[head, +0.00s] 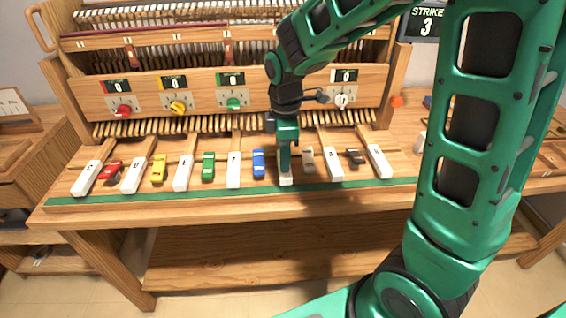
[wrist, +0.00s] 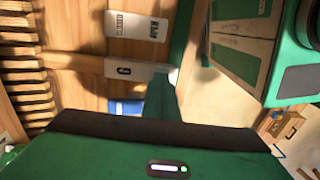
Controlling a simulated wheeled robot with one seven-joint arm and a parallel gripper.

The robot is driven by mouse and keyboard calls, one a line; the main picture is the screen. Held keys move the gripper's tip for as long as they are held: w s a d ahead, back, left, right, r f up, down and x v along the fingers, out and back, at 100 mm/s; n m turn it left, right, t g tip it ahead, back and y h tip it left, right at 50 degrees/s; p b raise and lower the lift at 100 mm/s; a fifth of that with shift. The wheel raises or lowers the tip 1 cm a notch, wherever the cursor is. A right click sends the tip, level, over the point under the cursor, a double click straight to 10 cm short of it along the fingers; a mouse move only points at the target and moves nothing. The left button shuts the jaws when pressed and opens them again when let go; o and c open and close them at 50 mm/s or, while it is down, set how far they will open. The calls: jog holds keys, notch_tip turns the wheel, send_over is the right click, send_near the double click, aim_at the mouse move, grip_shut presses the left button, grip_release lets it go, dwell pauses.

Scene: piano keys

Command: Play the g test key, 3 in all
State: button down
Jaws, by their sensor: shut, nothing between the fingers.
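The g key (head: 286,181) is the fifth white key from the left in the head view, with its rear part hidden behind my gripper. In the wrist view the g key (wrist: 130,70) shows its letter. My gripper (head: 285,169) is shut and empty, pointing down at the front end of the g key. Its fingertips (wrist: 163,88) appear at the key's front end in the wrist view; I cannot tell whether they touch it.
Other white keys line the bench, with a green strip (head: 200,193) in front. Visible counters, such as the green-knob one (head: 232,80), read 0; my arm hides part of the panel.

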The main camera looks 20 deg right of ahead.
jog(key=shift+r, duration=0.2)
notch_tip(320, 180, up, 14)
jog(key=shift+f, duration=0.15)
dwell(0.5)
dwell(0.8)
jog(key=s+d+f+m, duration=0.4)
jog(key=s+d+m, duration=0.5)
jog(key=s+m, duration=0.1)
jog(key=s+d+f+m, duration=0.4)
jog(key=s+d+m, duration=0.6)
jog(key=s, duration=0.3)
jog(key=shift+s+m, duration=0.3)
jog(key=shift+m, duration=0.3)
